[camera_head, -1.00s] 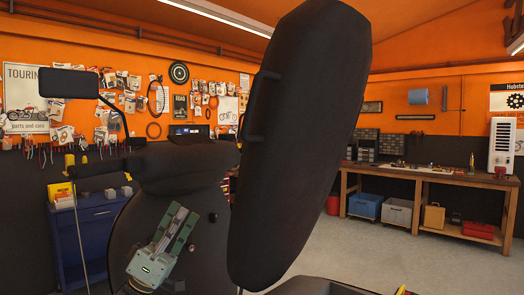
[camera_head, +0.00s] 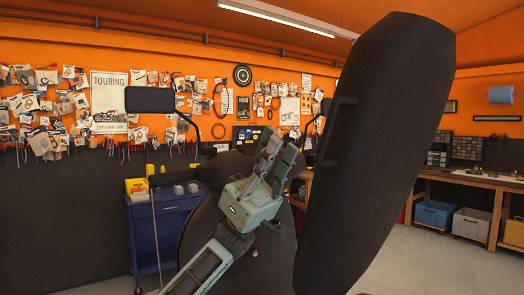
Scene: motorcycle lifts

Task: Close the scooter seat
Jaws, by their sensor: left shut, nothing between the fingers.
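The scooter seat (camera_head: 385,150) is a long black slab standing raised and tilted, its top leaning to the right. A dark grab handle (camera_head: 338,130) sticks out from its left edge. The dark scooter body (camera_head: 205,225) is lower down, partly hidden behind my arm. My left gripper (camera_head: 281,146) is pale green-grey, in front of the scooter body and left of the seat. Its fingers point up and are shut with nothing between them. A gap shows between it and the seat in the picture. My right gripper is not in view.
Scooter mirrors (camera_head: 149,100) rise on stalks behind my gripper. A blue cabinet (camera_head: 160,235) stands at the left. A wooden workbench (camera_head: 475,180) with bins below is at the right. Open floor (camera_head: 440,270) shows at the lower right.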

